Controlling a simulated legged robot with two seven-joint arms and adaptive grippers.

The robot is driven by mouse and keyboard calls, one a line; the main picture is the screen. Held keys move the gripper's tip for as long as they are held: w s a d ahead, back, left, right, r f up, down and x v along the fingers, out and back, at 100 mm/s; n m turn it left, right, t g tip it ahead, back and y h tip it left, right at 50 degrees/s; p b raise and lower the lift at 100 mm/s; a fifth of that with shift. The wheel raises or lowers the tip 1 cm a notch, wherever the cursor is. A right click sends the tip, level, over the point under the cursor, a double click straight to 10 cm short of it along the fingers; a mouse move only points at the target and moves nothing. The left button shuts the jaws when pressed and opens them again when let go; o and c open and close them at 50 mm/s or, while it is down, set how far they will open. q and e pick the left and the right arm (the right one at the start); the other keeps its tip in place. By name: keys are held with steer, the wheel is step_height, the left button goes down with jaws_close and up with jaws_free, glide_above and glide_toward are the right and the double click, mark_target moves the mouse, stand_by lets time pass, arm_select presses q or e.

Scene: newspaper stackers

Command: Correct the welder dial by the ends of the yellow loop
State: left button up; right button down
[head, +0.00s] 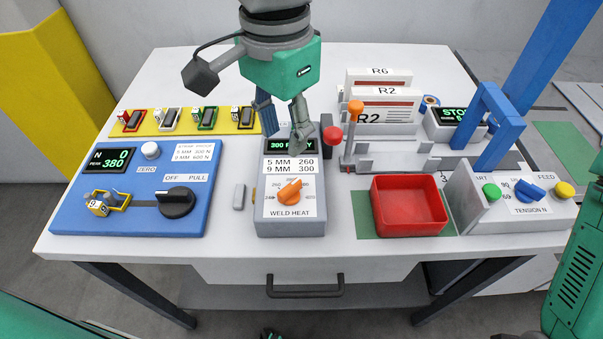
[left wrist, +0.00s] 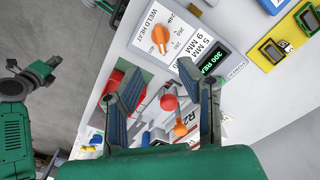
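The welder (head: 290,219) is a grey box with an orange weld heat dial (head: 290,190); its small display (head: 290,146) reads 300 READY. Its label reads 5 MM 260 and 9 MM 300. The dial (left wrist: 160,38) also shows in the left wrist view. A yellow loop (head: 123,203) with light-coloured end pieces sits on the blue tester at the left; its end marks are too small to read. My left gripper (head: 286,138) is open and empty, fingers down, near the welder's display and behind the dial.
The blue tester (head: 75,218) has an OFF/PULL knob. A yellow strip (head: 155,128) holds several coloured loops behind it. A red-knobbed lever (head: 332,134) stands close right of my left fingers. A red tray (head: 409,207) and a blue-knobbed tension box (head: 515,212) are farther right.

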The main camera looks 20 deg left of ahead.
arm_select(q)
steer(key=b, duration=0.1)
glide_above(287, 188)
steer(key=f, duration=0.6)
steer(key=shift+s+a, duration=0.1)
steer(key=shift+a, duration=0.2)
steer(key=f, duration=0.2)
steer(key=f+b, duration=0.1)
steer(key=f, duration=0.1)
steer(key=d+f, duration=0.1)
steer(key=f, duration=0.1)
steer(key=shift+f, duration=0.2)
steer(key=shift+a, duration=0.25)
steer(key=shift+a, duration=0.1)
jaws_close()
